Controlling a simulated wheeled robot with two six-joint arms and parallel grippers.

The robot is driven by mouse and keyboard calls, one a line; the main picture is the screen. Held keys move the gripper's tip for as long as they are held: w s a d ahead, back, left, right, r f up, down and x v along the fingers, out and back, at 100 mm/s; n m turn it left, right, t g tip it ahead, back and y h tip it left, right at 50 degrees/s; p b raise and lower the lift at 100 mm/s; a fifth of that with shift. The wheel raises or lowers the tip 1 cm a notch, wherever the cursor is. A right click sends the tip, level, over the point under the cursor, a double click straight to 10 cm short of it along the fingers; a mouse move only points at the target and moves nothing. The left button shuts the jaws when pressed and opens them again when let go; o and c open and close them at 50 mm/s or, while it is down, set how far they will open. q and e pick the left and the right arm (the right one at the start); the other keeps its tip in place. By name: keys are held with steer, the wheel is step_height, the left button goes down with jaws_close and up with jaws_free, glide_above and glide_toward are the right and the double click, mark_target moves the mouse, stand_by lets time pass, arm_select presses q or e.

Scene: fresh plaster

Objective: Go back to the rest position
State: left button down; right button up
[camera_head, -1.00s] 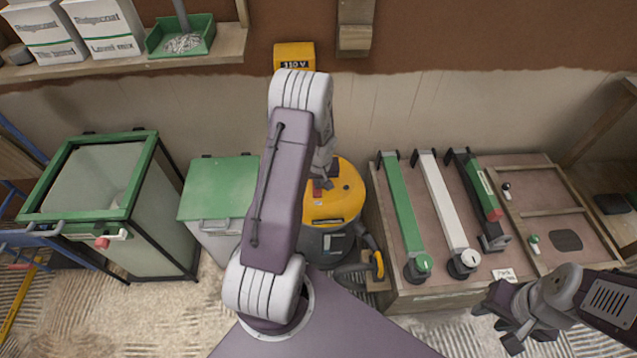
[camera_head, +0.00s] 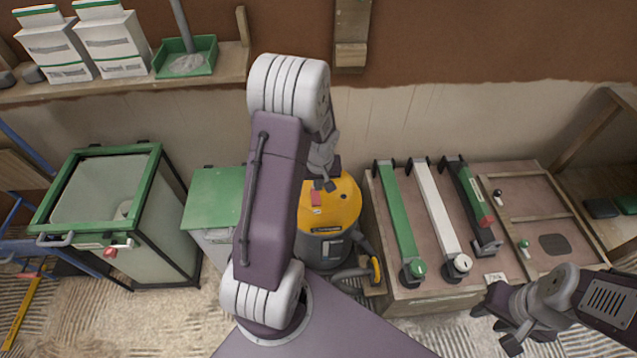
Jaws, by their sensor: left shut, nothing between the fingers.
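My left arm stands in the middle of the view. Its gripper (camera_head: 325,184) hangs just below the upper joint, in front of the yellow vacuum, shut and empty; the arm partly hides it. My right gripper (camera_head: 502,325) is at the lower right, in front of the wooden bench's front edge. It holds nothing that I can see, and its finger gap is unclear.
A yellow-topped vacuum (camera_head: 343,203) stands behind my left arm. The bench (camera_head: 430,293) at right carries green, white and black bar tools. A green-framed clear bin (camera_head: 153,205) and a green-lidded box (camera_head: 212,200) stand left. A shelf (camera_head: 120,83) holds cartons and a green tray.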

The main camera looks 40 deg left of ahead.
arm_select(q)
steer(key=d+r+m+t, duration=0.2)
steer(key=d+r+m, duration=0.1)
steer(key=d+r, duration=0.6)
steer(key=s+d+f+m+g+h, duration=0.2)
steer(key=s+d+m+g, duration=0.3)
steer(key=s, duration=0.7)
step_height(320, 180, up, 15)
steer(key=d+t+p, duration=0.1)
steer(key=t+p, duration=0.1)
steer(key=p, duration=1.2)
steer(key=shift+f+p, duration=0.15)
steer(key=shift+p, duration=0.25)
